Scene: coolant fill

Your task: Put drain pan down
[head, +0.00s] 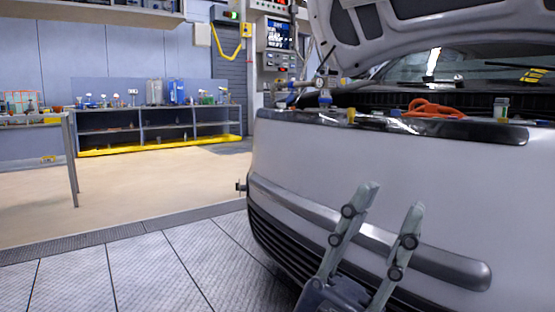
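I do not see a drain pan in the head view. My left gripper (392,198) is in front of the silver car's bumper (340,225), with its two grey fingers pointing up. The fingers are spread apart and nothing shows between them. How far it is from the bumper is hard to tell. My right gripper is not in view. The floor right under the car's front is partly hidden by the bumper and my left gripper.
The car's raised hood (385,35) overhangs the engine bay, where an orange hose (433,108) lies. A shelf unit with a yellow base edge (160,146) stands at the back left. A table (70,160) is at far left. The tiled floor (140,270) at left is clear.

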